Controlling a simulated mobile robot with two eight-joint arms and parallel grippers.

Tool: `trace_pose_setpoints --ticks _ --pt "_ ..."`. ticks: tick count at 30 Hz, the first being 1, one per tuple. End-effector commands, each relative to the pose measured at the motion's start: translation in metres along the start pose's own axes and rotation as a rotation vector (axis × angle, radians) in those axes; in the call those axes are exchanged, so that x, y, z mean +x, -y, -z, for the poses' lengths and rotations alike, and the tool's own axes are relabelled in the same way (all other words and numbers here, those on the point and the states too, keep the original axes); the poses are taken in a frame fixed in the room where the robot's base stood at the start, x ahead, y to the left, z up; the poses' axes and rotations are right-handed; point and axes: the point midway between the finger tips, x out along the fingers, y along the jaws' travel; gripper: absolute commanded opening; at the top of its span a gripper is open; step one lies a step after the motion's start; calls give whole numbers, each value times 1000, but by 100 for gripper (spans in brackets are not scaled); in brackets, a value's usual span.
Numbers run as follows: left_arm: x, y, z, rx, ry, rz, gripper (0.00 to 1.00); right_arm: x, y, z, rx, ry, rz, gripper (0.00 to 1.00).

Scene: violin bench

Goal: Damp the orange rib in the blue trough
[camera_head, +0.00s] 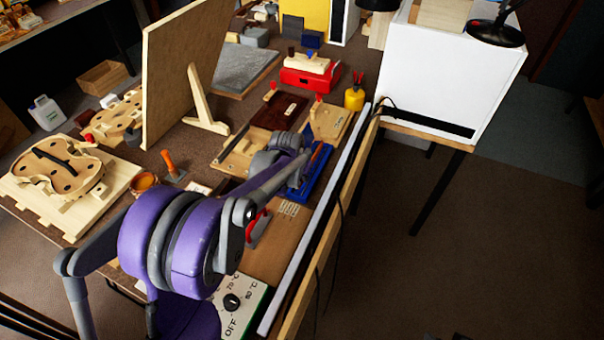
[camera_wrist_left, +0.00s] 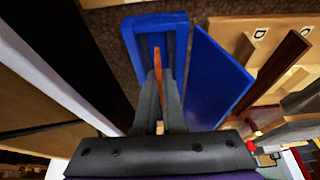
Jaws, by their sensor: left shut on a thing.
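The blue trough (camera_head: 321,178) lies on the bench near its right edge, partly hidden behind my left arm. In the left wrist view the trough (camera_wrist_left: 133,38) is long and narrow with raised walls. The orange rib (camera_wrist_left: 158,62) is a thin strip between my left fingertips, held over or inside the trough; I cannot tell whether it touches the bottom. My left gripper (camera_wrist_left: 161,85) is shut on the rib, and in the head view it (camera_head: 305,153) is at the trough. My right gripper is not in view.
A blue panel (camera_wrist_left: 222,72) stands beside the trough. A yellow bottle (camera_head: 354,98) and a red box (camera_head: 308,79) stand farther back. A tall wooden board (camera_head: 185,70) stands at the left. A violin body (camera_head: 57,168) lies far left. A temperature dial panel (camera_head: 243,304) is in front.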

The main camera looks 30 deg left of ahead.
Motion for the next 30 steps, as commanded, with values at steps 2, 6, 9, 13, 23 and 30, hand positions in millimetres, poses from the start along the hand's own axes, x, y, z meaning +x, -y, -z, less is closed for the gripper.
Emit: trace_pose_setpoints --ticks 2,6,9,13,23,30 --pt "8 0 -4 0 1 0 0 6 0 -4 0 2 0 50" --pt "13 0 -6 0 1 0 0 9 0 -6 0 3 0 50" --pt "14 0 -6 0 2 -1 0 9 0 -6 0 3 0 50" --pt "14 0 -7 0 4 -1 0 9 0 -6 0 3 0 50" --pt "10 -1 -8 1 6 -2 41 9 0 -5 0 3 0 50" --pt "-32 -1 -6 0 1 0 41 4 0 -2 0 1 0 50"
